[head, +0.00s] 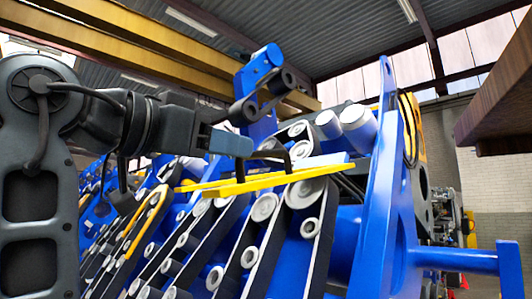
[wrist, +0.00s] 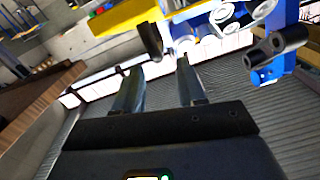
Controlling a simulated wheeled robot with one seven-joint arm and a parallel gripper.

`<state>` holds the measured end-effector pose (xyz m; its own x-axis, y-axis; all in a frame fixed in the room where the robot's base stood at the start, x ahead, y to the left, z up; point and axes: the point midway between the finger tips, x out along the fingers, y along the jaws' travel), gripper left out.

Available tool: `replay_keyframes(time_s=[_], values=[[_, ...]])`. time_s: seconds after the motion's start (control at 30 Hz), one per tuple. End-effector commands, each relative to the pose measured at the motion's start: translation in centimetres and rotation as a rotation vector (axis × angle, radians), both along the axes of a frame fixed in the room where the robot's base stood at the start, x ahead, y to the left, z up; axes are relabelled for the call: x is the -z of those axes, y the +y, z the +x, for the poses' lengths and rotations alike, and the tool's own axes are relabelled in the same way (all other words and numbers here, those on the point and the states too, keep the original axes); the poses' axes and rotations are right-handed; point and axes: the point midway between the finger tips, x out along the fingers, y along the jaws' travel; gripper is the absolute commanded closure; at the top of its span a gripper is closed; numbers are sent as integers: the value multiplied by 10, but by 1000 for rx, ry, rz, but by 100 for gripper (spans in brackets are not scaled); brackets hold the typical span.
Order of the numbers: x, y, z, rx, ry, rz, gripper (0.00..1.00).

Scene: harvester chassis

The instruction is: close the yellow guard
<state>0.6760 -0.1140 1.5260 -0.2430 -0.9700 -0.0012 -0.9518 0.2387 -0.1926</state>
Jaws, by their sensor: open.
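The yellow guard (head: 262,183) is a flat yellow plate jutting out over the belts and pulleys in the head view, tilted slightly up to the right. A dark handle (head: 270,155) arches above it. In the wrist view the guard (wrist: 130,17) crosses the top, with the dark handle end (wrist: 150,42) hanging just beyond the fingertips. My gripper (head: 248,147) comes in from the left, just above the guard and close to the handle. In the wrist view my gripper (wrist: 159,68) has its fingers apart with nothing between them. Whether a finger touches the handle is unclear.
The blue harvester chassis (head: 385,200) with belts and pulleys fills the space below and right of the guard. A blue bracket with dark rollers (head: 262,95) rises behind my gripper. A blue bar (head: 455,260) juts out at lower right. A brown wooden surface (head: 500,100) hangs upper right.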

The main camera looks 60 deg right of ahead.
Motion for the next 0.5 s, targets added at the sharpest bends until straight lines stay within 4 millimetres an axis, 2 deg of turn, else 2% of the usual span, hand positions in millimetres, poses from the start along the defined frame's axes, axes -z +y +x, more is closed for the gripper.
replay_keyframes(time_s=[0.3,0.5], values=[[-2,-46,-12,2,1,0,60],[-1,-66,-16,1,2,0,60]])
